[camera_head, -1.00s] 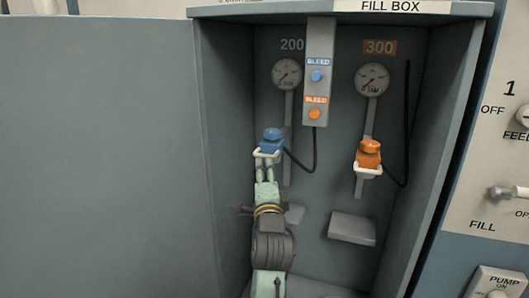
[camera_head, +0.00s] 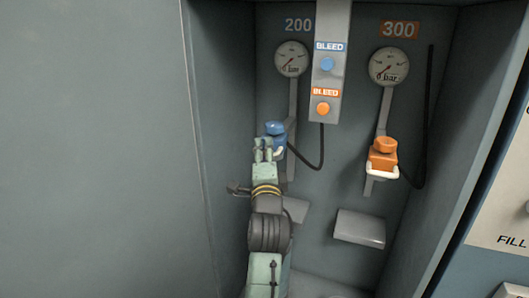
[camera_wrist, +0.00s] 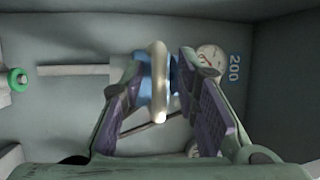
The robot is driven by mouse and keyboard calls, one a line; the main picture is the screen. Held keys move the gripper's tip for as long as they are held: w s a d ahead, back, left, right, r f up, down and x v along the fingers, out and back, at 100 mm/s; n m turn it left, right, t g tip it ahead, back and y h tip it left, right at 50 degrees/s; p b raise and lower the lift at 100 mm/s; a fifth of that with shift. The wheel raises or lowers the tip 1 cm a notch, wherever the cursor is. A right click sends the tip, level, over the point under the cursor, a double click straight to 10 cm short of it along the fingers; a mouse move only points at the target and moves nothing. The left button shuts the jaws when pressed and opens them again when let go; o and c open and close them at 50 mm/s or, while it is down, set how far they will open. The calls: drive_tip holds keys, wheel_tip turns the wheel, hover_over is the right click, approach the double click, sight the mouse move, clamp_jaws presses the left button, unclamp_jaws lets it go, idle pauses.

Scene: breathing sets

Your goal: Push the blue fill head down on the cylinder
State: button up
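The blue fill head (camera_head: 275,129) hangs in the left part of the fill box, below the 200 gauge, with a pale handle at its front. My gripper (camera_head: 264,152) reaches up to it from below and hides part of it. In the wrist view the pale handle (camera_wrist: 157,82) and blue body (camera_wrist: 174,75) lie between my two spread fingers (camera_wrist: 163,75), with a gap at the right finger. A green knob (camera_wrist: 17,79) shows at the left edge, apart from the head; I cannot tell whether it belongs to the cylinder. No cylinder is clearly visible in the head view.
An orange fill head (camera_head: 383,155) hangs to the right under the 300 gauge (camera_head: 388,66). A grey bleed panel (camera_head: 327,108) stands between the gauges. Black hoses run beside the heads. A grey block (camera_head: 359,228) sits at lower right. Box walls close both sides.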

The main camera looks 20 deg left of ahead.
clamp_jaws()
idle(0.6)
